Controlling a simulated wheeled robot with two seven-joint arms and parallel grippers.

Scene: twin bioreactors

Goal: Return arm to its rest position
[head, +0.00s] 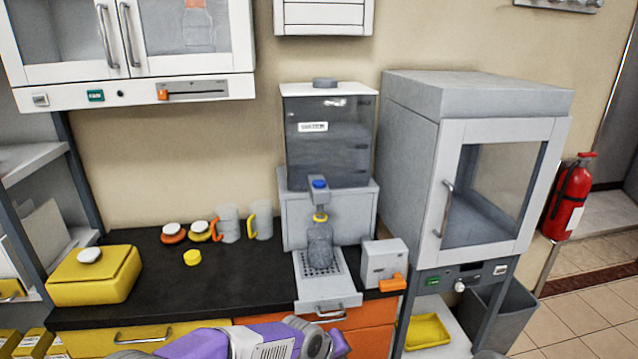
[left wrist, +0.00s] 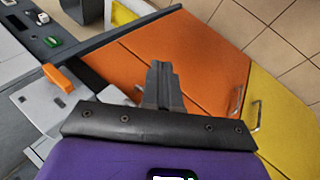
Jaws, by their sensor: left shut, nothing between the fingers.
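My left gripper (left wrist: 165,75) shows in the left wrist view with its dark fingers together and nothing between them. It is in front of the orange cabinet front (left wrist: 195,60), clear of the things on the counter. In the head view, a purple and white part of my arm (head: 255,343) is low at the bottom edge, in front of the counter; no fingertips can be made out there. A clear bottle (head: 320,245) with a yellow neck ring stands upright under the dispenser's blue-topped spout (head: 319,190), over a drip tray (head: 338,290). My right gripper is not in view.
A small white device with an orange lever (head: 393,284) stands right of the tray. A grey glass-door cabinet (head: 450,170) is farther right. The black counter (head: 215,280) holds a yellow box (head: 95,280), mugs and lids at left. Tiled floor (head: 580,320) is open at right.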

